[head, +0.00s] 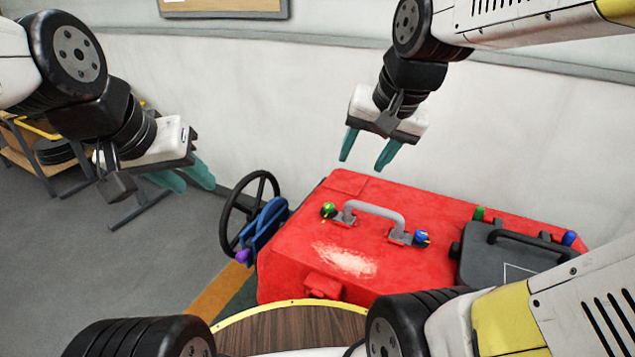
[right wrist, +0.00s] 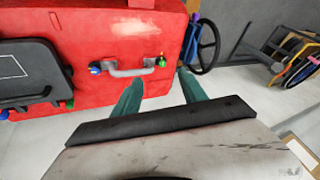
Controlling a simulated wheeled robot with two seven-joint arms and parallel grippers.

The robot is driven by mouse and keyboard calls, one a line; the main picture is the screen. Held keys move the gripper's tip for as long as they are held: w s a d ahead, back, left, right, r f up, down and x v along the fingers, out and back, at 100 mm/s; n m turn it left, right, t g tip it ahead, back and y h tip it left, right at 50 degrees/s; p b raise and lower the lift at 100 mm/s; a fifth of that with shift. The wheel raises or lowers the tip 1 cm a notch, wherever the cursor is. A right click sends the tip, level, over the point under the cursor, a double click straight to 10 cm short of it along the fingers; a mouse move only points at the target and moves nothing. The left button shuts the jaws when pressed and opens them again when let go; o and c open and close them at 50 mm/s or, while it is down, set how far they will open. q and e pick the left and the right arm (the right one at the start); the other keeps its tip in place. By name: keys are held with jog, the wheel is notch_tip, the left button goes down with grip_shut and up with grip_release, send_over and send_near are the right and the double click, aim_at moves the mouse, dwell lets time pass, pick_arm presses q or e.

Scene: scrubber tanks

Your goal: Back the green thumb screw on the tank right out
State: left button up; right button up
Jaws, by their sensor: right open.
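The red tank (head: 300,255) has a grey handle (head: 375,213) on top. A green thumb screw (head: 328,211) sits at the handle's left foot and a blue one (head: 421,238) at its right foot. A second green knob (head: 479,213) stands by the black lid (head: 515,255). My right gripper (head: 362,164) is open and empty in the air above and behind the handle. In the right wrist view, the handle's green screw (right wrist: 161,61) appears between its teal fingertips (right wrist: 160,78), apart from them. My left gripper (head: 198,187) is open and empty, off to the left of the tank.
A black handwheel (head: 228,215), a blue part (head: 265,225) and a purple knob (head: 243,256) are at the tank's left side. Another blue knob (head: 569,238) is at the lid's right. A wall (head: 270,100) rises behind. A shelf rack (head: 30,160) stands far left.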

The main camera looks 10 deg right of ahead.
jog(key=w+f+m+g, duration=0.1)
jog(key=w+f+m, duration=0.1)
jog(key=w+m, duration=0.3)
jog(key=m+g+h, duration=0.2)
jog(key=m+g, duration=0.2)
jog(key=m, duration=0.9)
send_near(329, 205)
jog(key=shift+d, duration=0.2)
jog(key=shift+f, duration=0.7)
notch_tip(329, 205, down, 7)
jog(key=shift+c, duration=0.2)
grip_shut()
